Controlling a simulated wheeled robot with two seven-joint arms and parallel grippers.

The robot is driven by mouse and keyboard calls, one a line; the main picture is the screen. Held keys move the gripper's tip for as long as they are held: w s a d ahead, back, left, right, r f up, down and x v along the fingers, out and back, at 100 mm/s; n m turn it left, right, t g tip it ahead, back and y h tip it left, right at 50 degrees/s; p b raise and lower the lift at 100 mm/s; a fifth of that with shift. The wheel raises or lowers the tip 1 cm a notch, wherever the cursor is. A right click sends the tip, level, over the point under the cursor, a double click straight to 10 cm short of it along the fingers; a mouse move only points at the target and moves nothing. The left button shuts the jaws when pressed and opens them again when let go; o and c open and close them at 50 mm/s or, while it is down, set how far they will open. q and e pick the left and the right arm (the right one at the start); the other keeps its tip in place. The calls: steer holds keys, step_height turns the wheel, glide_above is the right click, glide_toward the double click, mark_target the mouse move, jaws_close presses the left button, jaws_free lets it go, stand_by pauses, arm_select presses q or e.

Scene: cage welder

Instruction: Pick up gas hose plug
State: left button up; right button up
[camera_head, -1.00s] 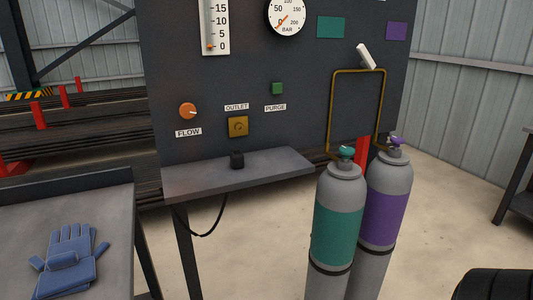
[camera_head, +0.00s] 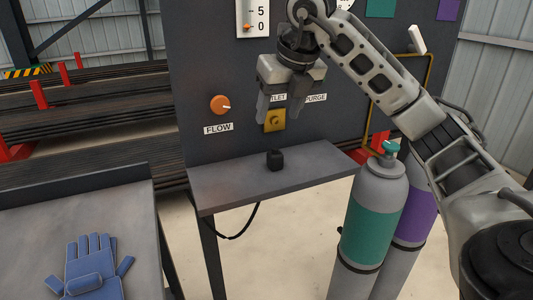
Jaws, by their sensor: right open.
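The gas hose plug (camera_head: 274,160) is a small black block standing on the grey shelf (camera_head: 228,187) in front of the dark panel. A black hose (camera_head: 243,228) hangs in a loop below the shelf's front edge. The brass outlet (camera_head: 275,120) is on the panel above the plug, partly covered by my gripper. My right gripper (camera_head: 283,121) comes in from the upper right. Its fingers point down, open and empty, above the plug and apart from it. My left gripper is not in view.
Two gas cylinders, one with a green band (camera_head: 372,225) and one with a purple band (camera_head: 416,213), stand right of the shelf. An orange flow knob (camera_head: 220,104) sticks out of the panel. Blue gloves (camera_head: 90,265) lie on the table at the lower left.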

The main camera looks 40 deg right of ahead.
mark_target(277, 150)
steer(key=shift+m+h, duration=0.4)
steer(key=x, duration=0.2)
steer(key=d+x, duration=0.1)
steer(key=x, duration=0.2)
steer(key=d+x, duration=0.1)
steer(key=x, duration=0.2)
steer(key=shift+s+f, duration=0.1)
steer(key=shift+s+x, duration=0.2)
steer(key=shift+x, duration=3.05)
steer(key=shift+a, duration=0.1)
steer(key=c, duration=1.1)
